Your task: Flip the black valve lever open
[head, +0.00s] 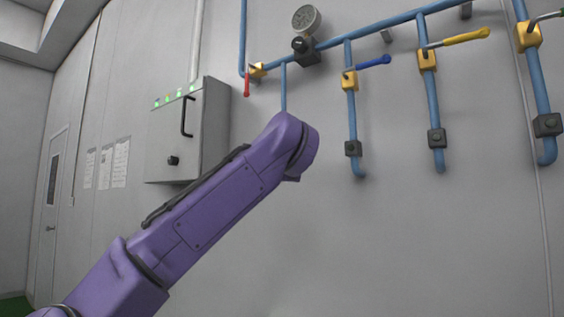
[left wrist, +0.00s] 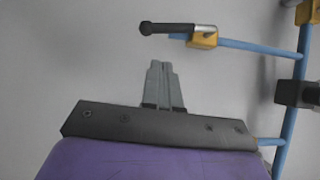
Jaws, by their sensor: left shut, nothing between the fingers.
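In the left wrist view, the black valve lever (left wrist: 167,28) lies roughly level, its rounded end to the left. It joins a yellow valve body (left wrist: 203,39) on a blue pipe. My left gripper (left wrist: 160,66) is shut and empty, its fingertips below the lever with a visible gap in the picture. The depth between them is hard to judge. In the head view my left arm's purple links cover the middle, and neither the gripper nor the black lever can be made out. My right gripper is in neither view.
Blue pipes run along the wall with a red lever (head: 247,85), a blue lever (head: 373,62) and a yellow lever (head: 466,37). A gauge (head: 306,19) sits above. A grey cabinet (head: 187,133) stands out from the wall at left.

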